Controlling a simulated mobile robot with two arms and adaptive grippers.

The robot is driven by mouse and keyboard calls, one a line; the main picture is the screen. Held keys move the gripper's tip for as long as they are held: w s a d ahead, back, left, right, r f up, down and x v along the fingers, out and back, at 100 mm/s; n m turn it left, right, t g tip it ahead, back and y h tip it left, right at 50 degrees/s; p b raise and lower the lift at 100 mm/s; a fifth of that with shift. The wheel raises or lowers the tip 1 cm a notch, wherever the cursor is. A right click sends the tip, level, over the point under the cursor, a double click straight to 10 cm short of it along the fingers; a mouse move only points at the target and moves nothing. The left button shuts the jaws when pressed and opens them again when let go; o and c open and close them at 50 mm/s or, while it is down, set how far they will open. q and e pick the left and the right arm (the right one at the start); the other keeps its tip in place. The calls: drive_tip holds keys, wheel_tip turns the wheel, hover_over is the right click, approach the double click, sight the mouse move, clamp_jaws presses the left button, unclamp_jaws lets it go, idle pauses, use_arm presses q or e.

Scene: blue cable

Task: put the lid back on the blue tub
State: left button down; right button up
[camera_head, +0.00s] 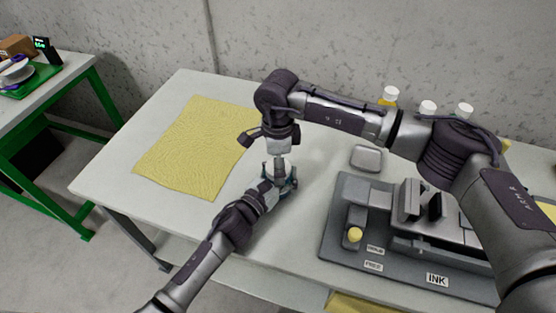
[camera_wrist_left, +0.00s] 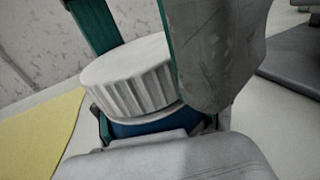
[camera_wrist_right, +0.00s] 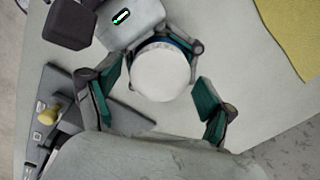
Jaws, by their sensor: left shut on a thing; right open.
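The blue tub (camera_wrist_left: 150,127) shows as a dark blue band under a white ribbed lid (camera_wrist_left: 130,78) in the left wrist view. The lid sits on top of the tub; I cannot tell whether it is fully seated. My left gripper (camera_head: 279,180) is shut on the tub and holds it upright near the table's middle. My right gripper (camera_wrist_right: 157,98) is open, with its teal fingers spread on either side of the lid (camera_wrist_right: 161,72), apart from it. In the head view the arms mostly hide tub and lid.
A yellow cloth (camera_head: 193,148) lies left on the white table (camera_head: 110,160). A grey fixture board (camera_head: 340,220) with a yellow knob (camera_head: 354,235) stands at the right. A grey dish (camera_head: 366,157) and white-capped bottles (camera_head: 389,95) are behind. A green-framed table (camera_head: 88,100) is at far left.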

drive_tip(key=c, duration=1.2)
drive_tip(key=o, duration=1.3)
drive_tip(key=shift+o, duration=0.2)
drive_tip(key=shift+r, duration=0.15)
wheel_tip(320, 180, up, 12)
use_arm(q)
unclamp_jaws()
drive_tip(key=shift+s, duration=0.1)
